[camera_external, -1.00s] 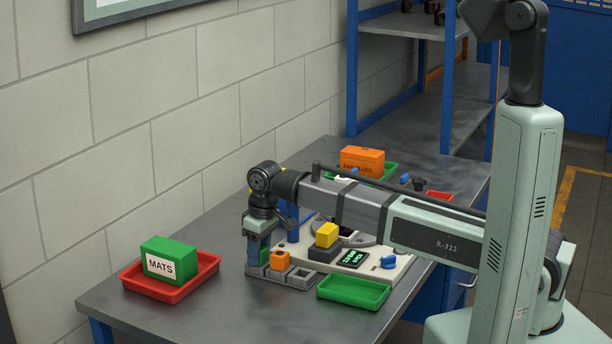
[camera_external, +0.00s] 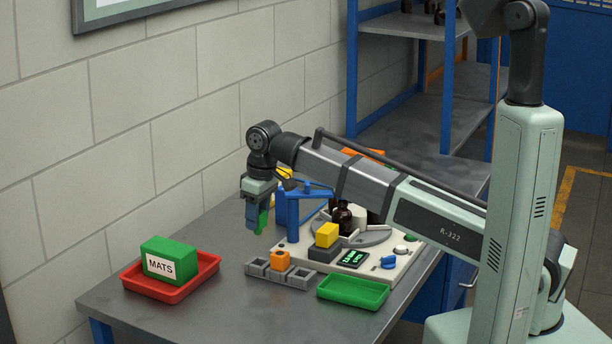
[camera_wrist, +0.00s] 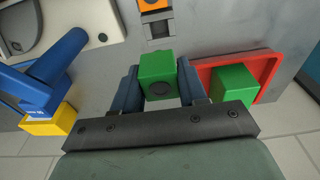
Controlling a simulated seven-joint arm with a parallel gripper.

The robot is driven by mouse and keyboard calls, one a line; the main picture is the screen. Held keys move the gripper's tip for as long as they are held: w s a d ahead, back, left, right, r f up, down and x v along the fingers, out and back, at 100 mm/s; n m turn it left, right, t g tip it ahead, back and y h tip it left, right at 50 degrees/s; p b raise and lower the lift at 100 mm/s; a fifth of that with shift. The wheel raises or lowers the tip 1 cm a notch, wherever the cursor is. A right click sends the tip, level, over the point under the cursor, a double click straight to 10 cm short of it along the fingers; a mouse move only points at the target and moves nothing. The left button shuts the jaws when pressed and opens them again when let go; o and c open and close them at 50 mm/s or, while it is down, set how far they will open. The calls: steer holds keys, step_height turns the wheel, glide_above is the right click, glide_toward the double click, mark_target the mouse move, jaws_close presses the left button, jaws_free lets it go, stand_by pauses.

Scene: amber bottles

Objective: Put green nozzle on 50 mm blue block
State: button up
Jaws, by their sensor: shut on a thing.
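The green nozzle (camera_external: 262,219) is a small green block held between the fingertips of my gripper (camera_external: 254,222). It also shows in the wrist view (camera_wrist: 158,68), with a dark round hole in its face. My gripper is shut on it, raised above the table and above the grey rack. A tall blue stand with a crossbar (camera_external: 292,215) is just right of my gripper in the external view and at the left of the wrist view (camera_wrist: 58,62). I cannot tell which blue part is the 50 mm block; no readable size label shows.
The grey rack (camera_external: 300,280) holds an orange cube (camera_external: 280,260). A white base (camera_external: 400,266) carries a yellow block (camera_external: 327,235), a display (camera_external: 355,259) and dark bottles (camera_external: 343,214). A red tray (camera_external: 208,273) with a green MATS box and an empty green tray (camera_external: 353,292) flank the rack.

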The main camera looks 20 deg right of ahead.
steer(key=w+d+r, duration=0.3)
steer(key=w+d, duration=0.2)
steer(key=w, duration=0.3)
steer(key=w+d+r, duration=0.3)
steer(key=w+d, duration=0.2)
steer(key=w, duration=0.4)
steer(key=w+d+r, duration=0.4)
steer(key=w, duration=0.4)
steer(key=shift+s+d+f, duration=0.1)
steer(key=shift+f, duration=2.25)
steer(key=shift+d+f, duration=0.1)
steer(key=shift+f, duration=2.25)
steer(key=shift+f, duration=0.1)
steer(key=o, duration=1)
steer(key=shift+o, duration=0.2)
step_height(320, 180, up, 12)
steer(key=s+d, duration=0.1)
